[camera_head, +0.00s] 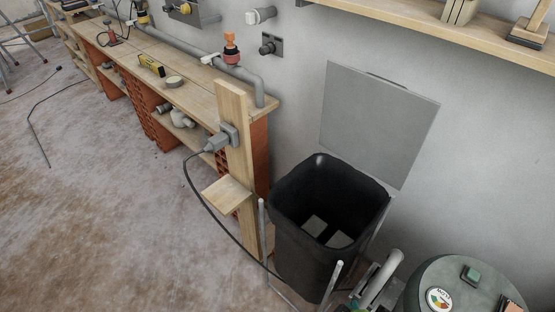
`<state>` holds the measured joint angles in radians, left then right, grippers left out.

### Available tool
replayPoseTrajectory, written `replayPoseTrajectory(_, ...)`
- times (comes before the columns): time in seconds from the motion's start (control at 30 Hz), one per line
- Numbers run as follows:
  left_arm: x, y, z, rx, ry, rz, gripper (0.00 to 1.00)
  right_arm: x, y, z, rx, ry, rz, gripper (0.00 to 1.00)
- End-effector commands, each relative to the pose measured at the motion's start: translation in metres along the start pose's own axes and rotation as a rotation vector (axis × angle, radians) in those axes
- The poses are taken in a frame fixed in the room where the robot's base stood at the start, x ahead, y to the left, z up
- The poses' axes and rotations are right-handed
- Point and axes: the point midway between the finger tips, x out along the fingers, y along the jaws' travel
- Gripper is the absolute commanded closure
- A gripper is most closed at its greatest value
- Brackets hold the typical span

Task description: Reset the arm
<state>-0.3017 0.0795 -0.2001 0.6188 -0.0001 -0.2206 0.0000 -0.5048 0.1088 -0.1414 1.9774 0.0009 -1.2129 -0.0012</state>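Neither of my grippers shows in the head view, so their state and place are hidden. A tall black bin (295,250) stands open on the floor against the wall, right of centre. Two pale grey flat pieces lie inside it, one on the left (314,225) and one on the right (340,239).
A wooden workbench (190,95) with red brick supports runs along the wall at left. A wooden post (238,150) with a socket and cable stands beside the bin. A green-grey drum (425,277) is at bottom right. The floor (90,210) at left is mostly clear.

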Motion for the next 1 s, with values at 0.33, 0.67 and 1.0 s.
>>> replayPoseTrajectory(0.33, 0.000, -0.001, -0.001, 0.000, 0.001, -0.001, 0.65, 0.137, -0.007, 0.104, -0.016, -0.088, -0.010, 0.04)
replayPoseTrajectory(0.67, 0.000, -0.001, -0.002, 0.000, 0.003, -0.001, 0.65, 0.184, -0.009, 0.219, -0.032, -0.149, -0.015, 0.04)
replayPoseTrajectory(1.0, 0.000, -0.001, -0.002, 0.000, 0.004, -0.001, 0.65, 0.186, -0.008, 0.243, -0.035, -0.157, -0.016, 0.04)
